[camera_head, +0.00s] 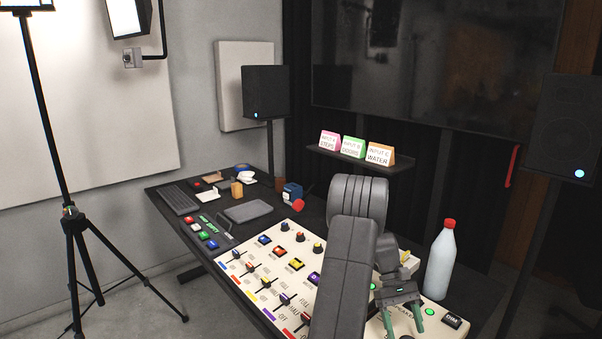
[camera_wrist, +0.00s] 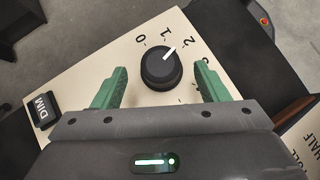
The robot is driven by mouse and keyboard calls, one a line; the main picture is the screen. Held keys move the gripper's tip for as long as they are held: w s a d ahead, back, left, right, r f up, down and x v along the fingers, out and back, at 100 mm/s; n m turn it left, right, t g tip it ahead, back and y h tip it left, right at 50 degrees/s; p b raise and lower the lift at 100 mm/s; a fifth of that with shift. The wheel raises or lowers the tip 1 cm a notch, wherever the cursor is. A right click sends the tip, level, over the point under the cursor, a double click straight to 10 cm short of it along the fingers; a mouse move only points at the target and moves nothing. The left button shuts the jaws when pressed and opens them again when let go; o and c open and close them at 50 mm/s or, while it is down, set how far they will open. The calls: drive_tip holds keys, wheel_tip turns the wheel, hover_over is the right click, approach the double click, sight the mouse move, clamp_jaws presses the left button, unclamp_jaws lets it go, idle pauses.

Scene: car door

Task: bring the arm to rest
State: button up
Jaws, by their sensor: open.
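My gripper (camera_head: 403,320) is at the right end of the cream control panel (camera_head: 262,282), with its green fingers pointing down toward it. In the wrist view my gripper (camera_wrist: 160,90) is open, one finger on each side of a round black knob (camera_wrist: 160,67). The knob has a white pointer line aimed between the marks 1 and 2, nearer to 2. I see a gap between each finger and the knob.
A white bottle (camera_head: 440,262) with a red cap stands right of my gripper. A DIM button (camera_wrist: 41,109) is on the panel. A keyboard (camera_head: 179,199) lies at the table's far left. Three labelled cards stand on a shelf (camera_head: 362,161) behind. A tripod (camera_head: 75,225) stands left.

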drive_tip(key=x, duration=0.3)
drive_tip(key=shift+s+f, duration=0.2)
drive_tip(key=shift+s, duration=0.05)
drive_tip(key=shift+s+f+n+h, duration=0.2)
drive_tip(key=shift+f+n+h, duration=0.15)
drive_tip(key=shift+n, duration=0.15)
drive_tip(key=shift+n+t+h+b, duration=0.35)
drive_tip(key=shift+n+t+h, duration=0.15)
drive_tip(key=shift+n+h, duration=0.5)
drive_tip(key=n+t+h+b, duration=0.2)
drive_tip(key=n, duration=0.2)
drive_tip(key=shift+n, duration=0.3)
drive_tip(key=n+t+h+b, duration=0.1)
drive_tip(key=n+t+b, duration=0.1)
drive_tip(key=n, duration=0.1)
drive_tip(key=n+t+h+b, duration=0.1)
drive_tip(key=n+t+b, duration=0.1)
drive_tip(key=n, duration=0.1)
drive_tip(key=shift+n+t, duration=0.3)
drive_tip(key=shift+t, duration=0.1)
drive_tip(key=shift+r, duration=0.1)
drive_tip(key=shift+w+a+r, duration=0.1)
drive_tip(key=shift+a+r, duration=0.3)
drive_tip(key=shift+r, duration=0.05)
drive_tip(key=shift+d, duration=0.1)
